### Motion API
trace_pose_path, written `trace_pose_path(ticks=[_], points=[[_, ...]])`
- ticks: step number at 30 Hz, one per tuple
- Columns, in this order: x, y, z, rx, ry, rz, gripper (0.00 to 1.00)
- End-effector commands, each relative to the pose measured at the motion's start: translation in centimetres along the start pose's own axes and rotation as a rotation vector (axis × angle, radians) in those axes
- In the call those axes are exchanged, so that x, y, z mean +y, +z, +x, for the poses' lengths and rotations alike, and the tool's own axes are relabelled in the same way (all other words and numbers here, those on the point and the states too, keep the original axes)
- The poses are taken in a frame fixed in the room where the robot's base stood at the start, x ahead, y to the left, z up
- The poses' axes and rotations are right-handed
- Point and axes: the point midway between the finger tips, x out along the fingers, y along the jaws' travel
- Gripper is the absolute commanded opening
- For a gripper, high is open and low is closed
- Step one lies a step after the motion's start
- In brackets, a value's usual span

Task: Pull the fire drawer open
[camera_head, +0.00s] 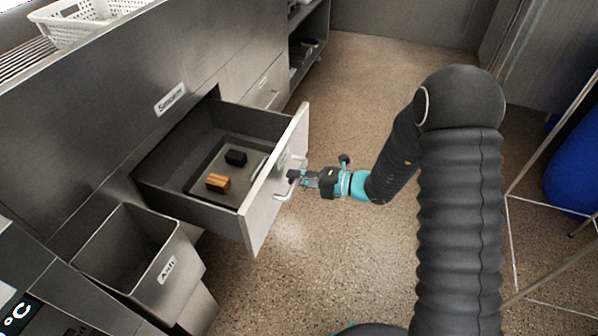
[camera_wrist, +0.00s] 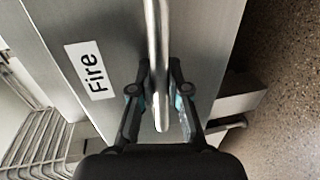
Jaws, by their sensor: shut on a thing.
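The fire drawer (camera_head: 262,205) stands pulled well out from the metal counter, its front facing right in the head view. Its "Fire" label (camera_wrist: 89,70) shows in the wrist view, left of the handle. My gripper (camera_head: 294,176) is at the drawer's front, shut on the bar handle (camera_head: 283,193). In the wrist view the handle (camera_wrist: 157,50) runs between the two fingers of my gripper (camera_wrist: 160,98). Inside the drawer are a dark tray (camera_head: 230,150), a black block (camera_head: 236,158) and an orange-brown block (camera_head: 218,182).
An open metal bin labelled "Ash" (camera_head: 167,268) stands at the lower left, close to the drawer. A "Smoker" label (camera_head: 170,99) is on the counter front. A white perforated basket (camera_head: 85,20) sits at the upper left. Speckled floor (camera_head: 345,90) is clear beyond my arm.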

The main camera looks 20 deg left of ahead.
Motion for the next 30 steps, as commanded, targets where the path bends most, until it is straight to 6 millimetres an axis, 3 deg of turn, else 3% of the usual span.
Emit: trace_pose_path(ticks=[9,10,13,23,30], points=[[-0.1,0.0,-0.1,0.000,-0.001,0.000,0.00],[-0.1,0.1,-0.1,-0.001,-0.001,0.000,0.17],[-0.1,0.1,-0.1,-0.002,-0.001,0.001,0.41],[0.0,0.1,-0.3,-0.002,0.000,0.001,0.41],[0.0,0.2,-3.1,-0.006,0.001,0.001,0.41]])
